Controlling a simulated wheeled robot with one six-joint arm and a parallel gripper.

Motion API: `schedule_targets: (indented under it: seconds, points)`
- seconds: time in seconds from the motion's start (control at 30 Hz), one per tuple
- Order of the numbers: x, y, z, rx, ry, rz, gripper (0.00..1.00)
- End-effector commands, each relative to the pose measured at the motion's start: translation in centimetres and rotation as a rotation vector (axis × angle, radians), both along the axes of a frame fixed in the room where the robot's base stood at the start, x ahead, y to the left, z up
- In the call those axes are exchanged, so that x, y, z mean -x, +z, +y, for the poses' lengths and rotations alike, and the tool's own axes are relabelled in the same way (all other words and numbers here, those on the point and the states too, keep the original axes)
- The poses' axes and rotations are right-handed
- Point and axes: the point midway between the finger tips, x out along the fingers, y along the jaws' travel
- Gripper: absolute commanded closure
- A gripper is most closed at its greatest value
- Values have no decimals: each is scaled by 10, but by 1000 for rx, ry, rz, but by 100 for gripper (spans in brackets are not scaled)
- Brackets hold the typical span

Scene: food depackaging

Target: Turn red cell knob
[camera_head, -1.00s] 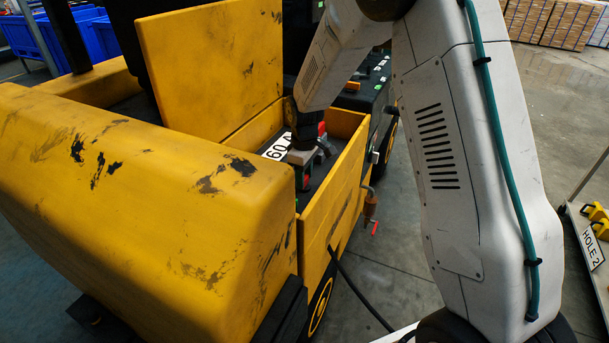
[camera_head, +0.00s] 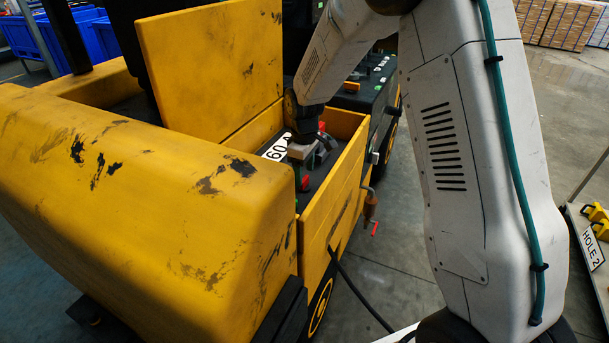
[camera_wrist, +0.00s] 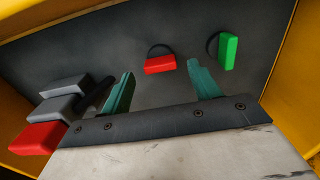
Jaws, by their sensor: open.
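The red knob (camera_wrist: 160,63) sits on the dark panel, its bar lying nearly level in the wrist view. My gripper (camera_wrist: 161,82) is open, its two teal fingers spread with the red knob beyond and between their tips. I see no contact with it. A green knob (camera_wrist: 228,52) stands upright to the right of the right finger. In the head view my gripper (camera_head: 301,153) is inside the yellow compartment, its fingers mostly hidden. A small red part (camera_head: 305,183) shows just below it, probably the red knob.
A grey block with a red end (camera_wrist: 38,138) lies left of my left finger. Yellow compartment walls (camera_head: 338,182) surround the panel closely, and a raised yellow lid (camera_head: 212,62) stands at the left. A white label (camera_head: 277,147) lies beside my gripper.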

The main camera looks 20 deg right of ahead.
Motion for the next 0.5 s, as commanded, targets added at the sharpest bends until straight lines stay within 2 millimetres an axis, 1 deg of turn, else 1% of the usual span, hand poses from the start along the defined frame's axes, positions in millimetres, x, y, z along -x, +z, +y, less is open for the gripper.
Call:
schedule_targets:
  seconds: [0.03,0.1,0.23,0.4,0.5]
  points:
    - [-1,11,0,0,0,-4,38]
    - [-1,23,0,0,0,-4,38]
    - [-1,43,0,0,0,-4,38]
    - [0,56,0,0,0,-1,38]
    - [0,58,0,0,0,-1,38]
